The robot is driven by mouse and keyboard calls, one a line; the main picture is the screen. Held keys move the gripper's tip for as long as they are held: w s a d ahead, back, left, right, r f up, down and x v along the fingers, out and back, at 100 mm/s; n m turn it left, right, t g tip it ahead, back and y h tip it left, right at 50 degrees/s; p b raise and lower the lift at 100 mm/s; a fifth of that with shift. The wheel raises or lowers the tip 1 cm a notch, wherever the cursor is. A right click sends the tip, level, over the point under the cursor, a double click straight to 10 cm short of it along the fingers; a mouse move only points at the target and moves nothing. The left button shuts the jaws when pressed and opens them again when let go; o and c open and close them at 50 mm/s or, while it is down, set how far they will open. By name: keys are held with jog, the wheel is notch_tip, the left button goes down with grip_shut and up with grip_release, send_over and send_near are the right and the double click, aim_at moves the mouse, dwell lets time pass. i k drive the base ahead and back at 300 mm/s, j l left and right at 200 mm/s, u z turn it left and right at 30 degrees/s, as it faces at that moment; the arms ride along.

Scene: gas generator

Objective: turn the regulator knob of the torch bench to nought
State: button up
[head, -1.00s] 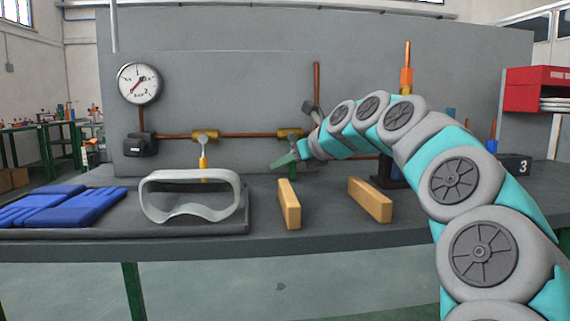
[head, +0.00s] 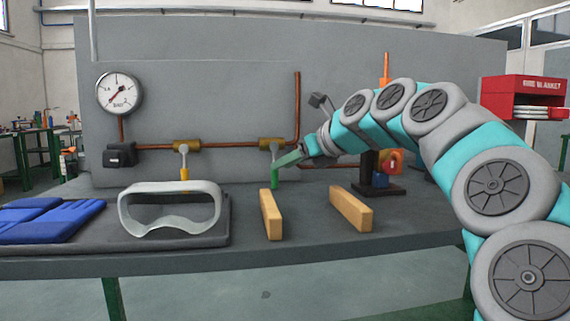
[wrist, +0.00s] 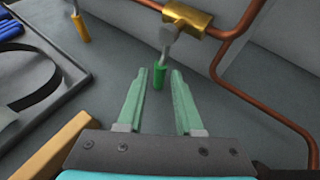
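A round white gauge (head: 119,93) with a red needle hangs at the left of the grey back panel. A black knob-like block (head: 120,155) sits below it on the copper pipe; its markings are too small to read. My gripper (head: 287,160) is far to the right of this block, by a brass valve (head: 272,144) with a green lever handle (head: 274,175). In the wrist view my gripper (wrist: 160,71) is open, with the tip of the green handle (wrist: 159,76) between or just beyond its fingertips. I cannot tell whether they touch.
Another brass valve (head: 187,146) has a yellow handle (head: 185,176). A black stand (head: 376,178) is behind my arm.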

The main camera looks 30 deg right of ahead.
aim_at(113, 159)
jog(key=k+l, duration=0.25)
jog(key=k, duration=0.25)
jog(key=k+l, duration=0.2)
jog(key=k, duration=0.25)
